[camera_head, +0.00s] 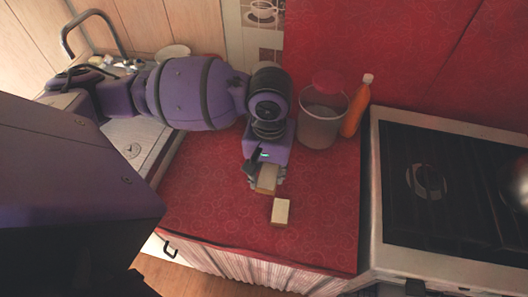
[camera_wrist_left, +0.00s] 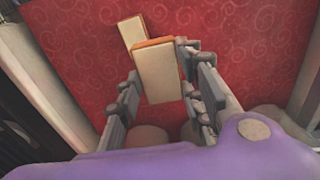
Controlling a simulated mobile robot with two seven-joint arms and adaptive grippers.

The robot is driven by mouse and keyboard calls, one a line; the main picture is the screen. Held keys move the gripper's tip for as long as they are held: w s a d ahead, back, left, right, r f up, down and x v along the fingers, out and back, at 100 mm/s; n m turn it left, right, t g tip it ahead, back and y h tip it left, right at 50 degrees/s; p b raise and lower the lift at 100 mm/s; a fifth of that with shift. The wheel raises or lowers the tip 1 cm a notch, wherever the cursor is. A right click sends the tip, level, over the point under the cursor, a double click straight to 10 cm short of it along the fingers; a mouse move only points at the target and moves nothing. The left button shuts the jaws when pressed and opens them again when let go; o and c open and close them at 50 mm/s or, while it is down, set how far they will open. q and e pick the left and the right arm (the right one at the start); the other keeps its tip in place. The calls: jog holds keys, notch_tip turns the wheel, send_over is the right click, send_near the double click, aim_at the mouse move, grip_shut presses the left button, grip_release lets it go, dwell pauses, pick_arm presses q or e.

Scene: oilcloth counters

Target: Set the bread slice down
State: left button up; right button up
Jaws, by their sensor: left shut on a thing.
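My left gripper (camera_head: 266,184) is shut on a bread slice (camera_head: 267,177), a pale block with a brown edge, above the red counter (camera_head: 205,205). In the left wrist view the bread slice (camera_wrist_left: 160,75) lies between the two grey fingers of the gripper (camera_wrist_left: 163,82). A second pale block (camera_head: 281,211) lies on the counter just in front of the gripper. It also shows in the left wrist view (camera_wrist_left: 131,31), partly behind the held slice. I cannot tell whether the held slice touches the counter or the second block. My right gripper is not in view.
A grey bin-like container (camera_head: 321,122) and an orange bottle (camera_head: 356,108) stand at the back of the counter. A stove (camera_head: 450,200) borders it on the right, a sink area (camera_head: 135,140) on the left. The counter is clear left and right of the blocks.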

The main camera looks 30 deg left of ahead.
pick_arm(q)
jog(key=w+a+f, duration=0.2)
jog(key=w+f, duration=0.1)
jog(key=w+a+f+b, duration=0.1)
jog(key=w+a+f, duration=0.1)
jog(key=w+f, duration=0.1)
jog(key=w+a+f+b, duration=0.1)
jog(key=w+a+f, duration=0.1)
jog(key=w, duration=0.2)
jog(key=shift+w+a+f, duration=0.15)
jog(key=shift+w+f, duration=0.15)
jog(key=shift+f, duration=0.1)
jog(key=shift+w+a+f, duration=0.1)
jog(key=shift+w+f, duration=0.05)
jog(key=shift+f, duration=0.05)
jog(key=f, duration=0.3)
jog(key=shift+w+a+f, duration=0.15)
jog(key=shift+w, duration=0.05)
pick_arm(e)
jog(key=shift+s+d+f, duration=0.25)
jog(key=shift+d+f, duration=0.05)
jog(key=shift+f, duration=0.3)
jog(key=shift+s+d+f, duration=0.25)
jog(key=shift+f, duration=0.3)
pick_arm(q)
jog(key=shift+f, duration=0.1)
jog(key=shift+f, duration=0.15)
jog(key=o, duration=0.9)
